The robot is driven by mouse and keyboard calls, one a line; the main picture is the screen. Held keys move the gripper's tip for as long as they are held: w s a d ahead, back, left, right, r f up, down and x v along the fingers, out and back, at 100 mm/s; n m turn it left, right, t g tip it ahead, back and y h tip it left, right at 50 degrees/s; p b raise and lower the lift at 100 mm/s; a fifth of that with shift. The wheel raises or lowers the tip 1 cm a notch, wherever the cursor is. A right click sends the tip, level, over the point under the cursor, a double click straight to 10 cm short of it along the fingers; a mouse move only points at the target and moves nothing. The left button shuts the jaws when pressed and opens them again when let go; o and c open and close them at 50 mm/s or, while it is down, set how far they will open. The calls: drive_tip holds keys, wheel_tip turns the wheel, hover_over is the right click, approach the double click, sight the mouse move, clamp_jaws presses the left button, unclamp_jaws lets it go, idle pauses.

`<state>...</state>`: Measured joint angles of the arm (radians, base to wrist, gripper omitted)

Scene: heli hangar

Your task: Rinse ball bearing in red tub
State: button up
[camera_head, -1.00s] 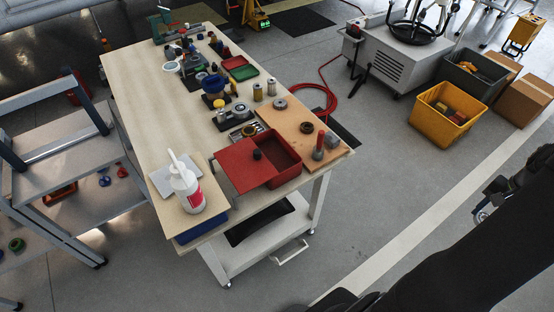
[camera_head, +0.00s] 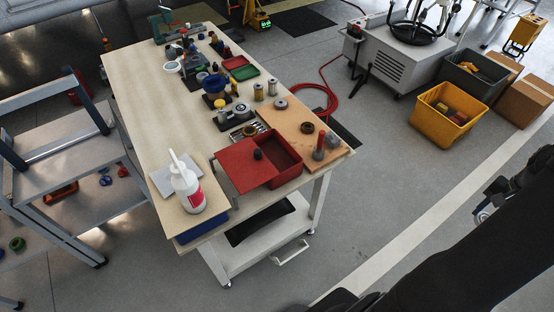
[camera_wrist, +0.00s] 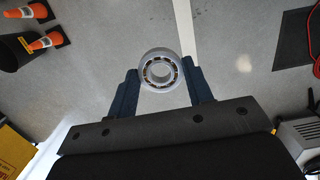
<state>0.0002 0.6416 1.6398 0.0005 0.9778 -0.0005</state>
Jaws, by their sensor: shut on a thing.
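The ball bearing (camera_wrist: 143,76) is a silvery ring with a brown cage. It shows in the wrist view between the blue fingers of my gripper (camera_wrist: 160,78), which is shut on it above bare grey floor. In the head view my arm is at the right edge, and part of a silvery ring shows there (camera_head: 483,214), well away from the table. The red tub (camera_head: 287,171) stands on the table's near end. Its red lid (camera_head: 236,172) lies slid to the left with a dark knob on it, leaving the right part open. The tub's contents cannot be made out.
A white bottle (camera_head: 187,190) stands left of the tub. A wooden board (camera_head: 338,153) with a red-handled tool and dark ring lies right of it. Several parts and trays crowd the table behind. A yellow crate (camera_head: 437,124) stands on the floor. The floor between is free.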

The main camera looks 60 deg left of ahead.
wheel_tip(320, 180, up, 4)
drive_tip(key=shift+r, duration=0.1)
idle(0.6)
